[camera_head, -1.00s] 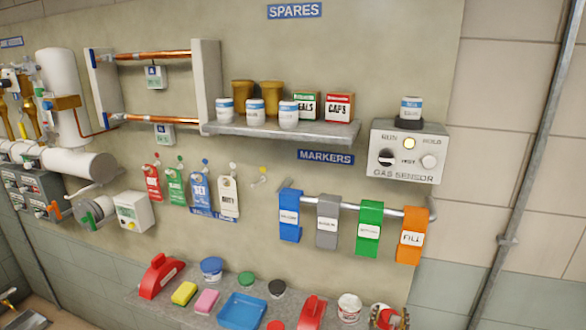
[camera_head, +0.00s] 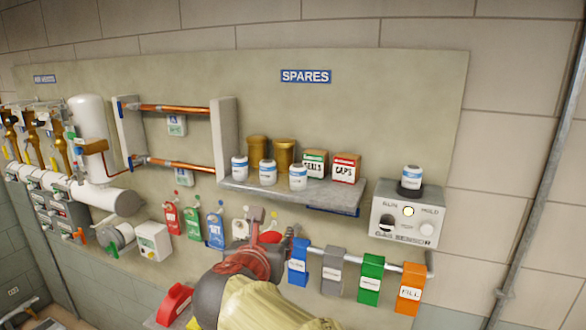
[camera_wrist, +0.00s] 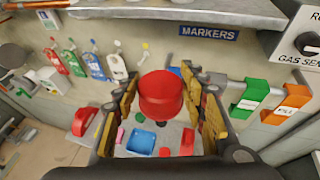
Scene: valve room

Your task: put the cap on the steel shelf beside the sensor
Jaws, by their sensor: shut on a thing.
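A red cap (camera_wrist: 161,95) sits between the two fingers of my gripper (camera_wrist: 160,80) in the wrist view, and the gripper is shut on it. In the head view my gripper (camera_head: 262,226) is raised in front of the wall, below the steel shelf (camera_head: 290,195). The cap (camera_head: 271,237) shows there only in part, beside the fingers. The shelf holds jars and boxes, and its right end looks bare. The grey gas sensor (camera_head: 408,222) is on the wall just right of the shelf, with a white jar on top.
White jars (camera_head: 267,172), amber jars and two boxes (camera_head: 345,168) fill most of the shelf. Coloured marker holders (camera_head: 371,279) hang on a rail below. Tags (camera_head: 193,223) hang at the left. A blue tray (camera_wrist: 147,138) lies on the lower ledge.

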